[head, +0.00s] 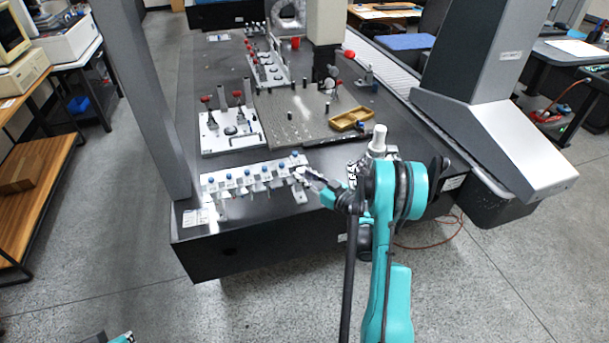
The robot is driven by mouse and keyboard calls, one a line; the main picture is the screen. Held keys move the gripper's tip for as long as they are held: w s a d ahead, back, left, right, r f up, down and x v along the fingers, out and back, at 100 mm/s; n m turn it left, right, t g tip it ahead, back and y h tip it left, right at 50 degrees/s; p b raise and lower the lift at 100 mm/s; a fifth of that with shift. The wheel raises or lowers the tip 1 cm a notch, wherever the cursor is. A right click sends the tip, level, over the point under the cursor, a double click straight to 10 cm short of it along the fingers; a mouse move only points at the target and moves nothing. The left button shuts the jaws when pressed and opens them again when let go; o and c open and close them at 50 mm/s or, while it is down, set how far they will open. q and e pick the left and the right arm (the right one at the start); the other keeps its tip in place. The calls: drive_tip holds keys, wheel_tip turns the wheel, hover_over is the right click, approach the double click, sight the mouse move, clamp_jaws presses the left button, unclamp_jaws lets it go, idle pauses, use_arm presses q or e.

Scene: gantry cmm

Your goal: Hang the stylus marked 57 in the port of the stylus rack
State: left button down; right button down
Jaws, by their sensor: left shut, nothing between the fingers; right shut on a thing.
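The stylus rack (262,183) is a pale bar along the near edge of the dark table. Several blue-topped styli hang in its ports, each by a small label. My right gripper (305,175) is at the rack's right end, shut on a small stylus. The fingers mostly hide this stylus, and its marking cannot be read. I cannot tell whether it touches the rack or is in a port. My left gripper (118,338) shows only as a sliver at the bottom left edge, shut and empty, well away from the table.
A white fixture plate (228,138) with red-handled clamps stands behind the rack. A grey plate (290,125) carries small dark posts and a yellow tray (349,120). A grey gantry column (145,90) rises at the rack's left.

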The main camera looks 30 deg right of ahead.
drive_tip(key=shift+f, duration=0.25)
idle(0.5)
drive_tip(key=c, duration=1.2)
unclamp_jaws()
drive_tip(key=shift+r, duration=0.15)
wheel_tip(320, 180, up, 10)
drive_tip(key=shift+a, duration=0.1)
